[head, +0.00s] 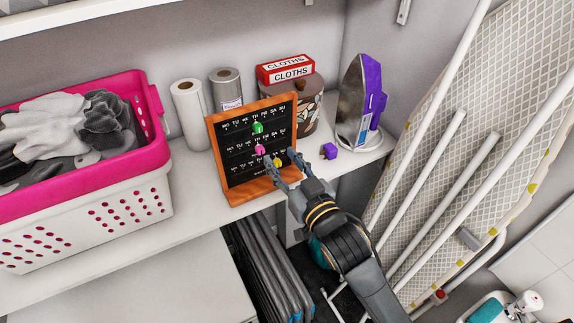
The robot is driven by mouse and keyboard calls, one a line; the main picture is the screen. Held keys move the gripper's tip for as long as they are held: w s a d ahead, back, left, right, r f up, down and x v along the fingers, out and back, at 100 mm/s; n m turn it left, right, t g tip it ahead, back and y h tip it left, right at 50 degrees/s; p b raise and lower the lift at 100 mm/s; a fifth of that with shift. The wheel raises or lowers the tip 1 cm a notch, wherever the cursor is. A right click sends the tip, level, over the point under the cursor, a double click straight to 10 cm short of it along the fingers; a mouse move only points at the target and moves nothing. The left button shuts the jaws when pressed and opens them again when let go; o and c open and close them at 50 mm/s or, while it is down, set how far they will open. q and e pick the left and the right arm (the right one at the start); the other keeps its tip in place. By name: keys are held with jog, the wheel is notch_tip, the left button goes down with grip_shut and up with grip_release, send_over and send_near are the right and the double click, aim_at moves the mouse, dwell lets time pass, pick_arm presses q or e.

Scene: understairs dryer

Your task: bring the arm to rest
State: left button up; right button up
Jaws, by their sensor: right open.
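My right gripper (280,162) is open, with its two fingers apart in front of a small wooden-framed black board (238,145). The board has rows of weekday letters and stands on the white counter. A green piece (257,128), a pink piece (261,150) and a yellow piece (279,162) are on the board. The yellow piece shows between the fingers; I cannot tell whether they touch it. My right arm comes in from the lower right. My left gripper does not show.
A pink and white laundry basket (100,228) stands at the left. Paper rolls (190,112), a red cloths box (285,69), a patterned pot (307,104), an iron (358,100) and a small purple piece (328,151) share the counter (192,200). An ironing board (480,120) leans at the right.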

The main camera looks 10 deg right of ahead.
jog(key=shift+s+d, duration=0.25)
jog(key=shift+s, duration=0.45)
